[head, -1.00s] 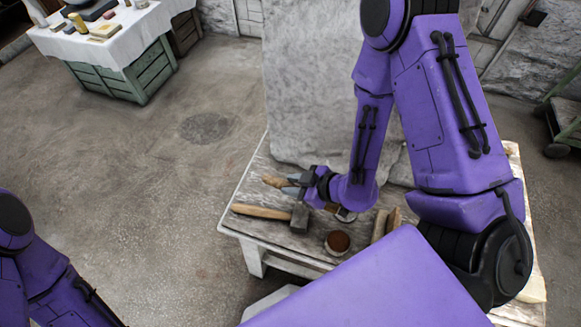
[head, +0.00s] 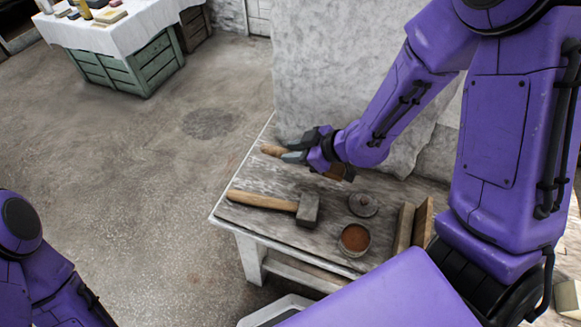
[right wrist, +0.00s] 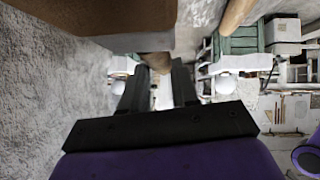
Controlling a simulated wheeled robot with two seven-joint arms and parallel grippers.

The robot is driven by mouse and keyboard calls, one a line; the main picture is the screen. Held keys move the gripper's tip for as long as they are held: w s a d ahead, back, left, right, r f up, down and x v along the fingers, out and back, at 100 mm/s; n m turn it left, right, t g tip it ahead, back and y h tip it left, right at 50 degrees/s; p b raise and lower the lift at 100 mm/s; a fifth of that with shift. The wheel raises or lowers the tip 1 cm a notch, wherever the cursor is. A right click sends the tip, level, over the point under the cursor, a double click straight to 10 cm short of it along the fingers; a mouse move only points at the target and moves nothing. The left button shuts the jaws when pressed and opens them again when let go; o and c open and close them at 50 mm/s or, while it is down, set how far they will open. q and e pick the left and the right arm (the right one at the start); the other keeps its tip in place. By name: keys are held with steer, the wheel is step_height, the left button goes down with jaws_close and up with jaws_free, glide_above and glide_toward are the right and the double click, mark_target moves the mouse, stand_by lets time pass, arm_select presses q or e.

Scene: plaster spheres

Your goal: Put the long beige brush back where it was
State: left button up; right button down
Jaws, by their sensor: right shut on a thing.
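My right gripper (head: 291,153) is shut on the long beige brush, over the back left part of the worktable (head: 250,222), near the pale stone block. The brush's wooden handle (head: 270,150) sticks out to the left of the fingers, and its brown head (head: 338,172) shows to the right, under my wrist. In the right wrist view the brown head (right wrist: 90,14) is large at the top, with the fingers (right wrist: 158,92) below it. I cannot tell whether the brush touches the tabletop. My left gripper is out of view; only part of that arm shows.
A hammer (head: 308,209) lies in front of the gripper. A round pot of reddish-brown stuff (head: 355,238), a dark lid (head: 363,204) and wooden pieces (head: 403,228) are to the right. The stone block (head: 340,70) rises behind. A cloth-covered crate table (head: 125,35) stands far left.

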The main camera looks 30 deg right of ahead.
steer(key=w+f, duration=0.2)
steer(key=f, duration=0.1)
steer(key=w+f+b, duration=0.1)
steer(key=shift+w+d+f, duration=0.2)
steer(key=shift+w+d, duration=0.1)
steer(key=shift+d, duration=0.1)
step_height(320, 180, down, 3)
steer(key=shift+w+r+b, duration=0.1)
steer(key=shift+b, duration=0.4)
steer(key=shift+f, duration=0.2)
steer(key=shift+f, duration=0.15)
steer(key=c, duration=0.8)
jaws_free()
steer(key=shift+c, duration=0.2)
